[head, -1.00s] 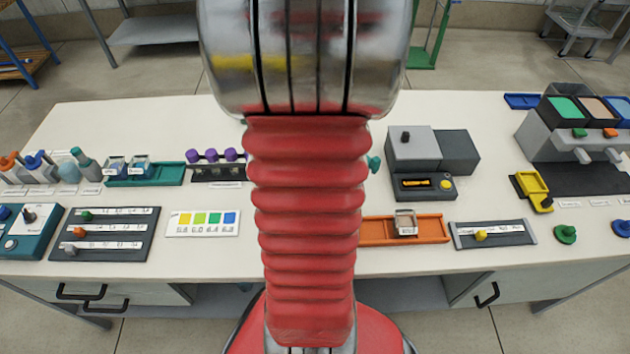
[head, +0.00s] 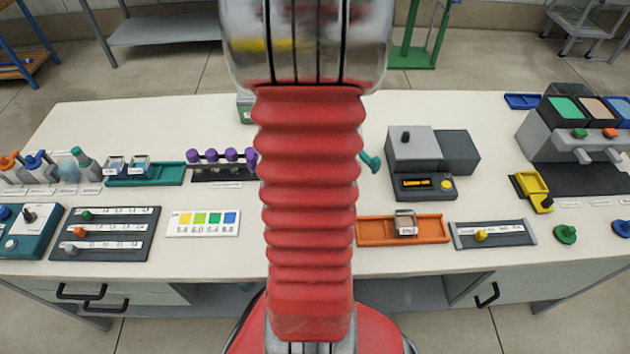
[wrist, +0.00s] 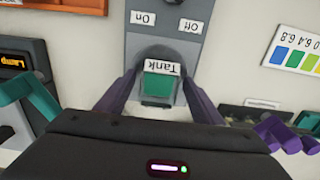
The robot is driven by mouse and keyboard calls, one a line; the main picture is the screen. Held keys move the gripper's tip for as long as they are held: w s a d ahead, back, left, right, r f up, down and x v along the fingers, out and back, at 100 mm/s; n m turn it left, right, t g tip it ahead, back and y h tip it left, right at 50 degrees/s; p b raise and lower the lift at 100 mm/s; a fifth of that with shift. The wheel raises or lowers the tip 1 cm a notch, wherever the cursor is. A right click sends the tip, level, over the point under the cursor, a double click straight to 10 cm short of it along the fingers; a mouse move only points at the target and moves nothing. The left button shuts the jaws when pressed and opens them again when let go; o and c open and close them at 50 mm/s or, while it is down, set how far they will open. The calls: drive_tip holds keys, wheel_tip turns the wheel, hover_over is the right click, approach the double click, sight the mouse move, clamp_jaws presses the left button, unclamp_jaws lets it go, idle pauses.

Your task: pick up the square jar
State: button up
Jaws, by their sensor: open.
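A small clear square jar (head: 405,222) with a pale label stands in the orange tray (head: 375,230), right of my arm in the head view. Two similar jars (head: 115,166) with bluish contents stand in the teal tray (head: 150,176) at the left. My gripper (wrist: 159,80) is open in the wrist view, its dark purple fingers apart. I cannot tell whether the fingers touch anything. In the head view my arm hides the fingertips and this panel.
A grey unit (head: 412,145) with a yellow knob stands right of my arm. A rack of purple-capped vials (head: 210,157) and a colour card (head: 203,223) are at the left. The slider board (head: 492,234) is right of the orange tray. The back of the table has free room.

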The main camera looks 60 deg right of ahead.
drive_tip(key=shift+c, duration=0.4)
drive_tip(key=c, duration=1.1)
drive_tip(key=shift+r, duration=0.15)
wheel_tip(320, 180, up, 10)
drive_tip(key=shift+f, duration=0.1)
drive_tip(key=shift+s, duration=0.15)
idle(0.6)
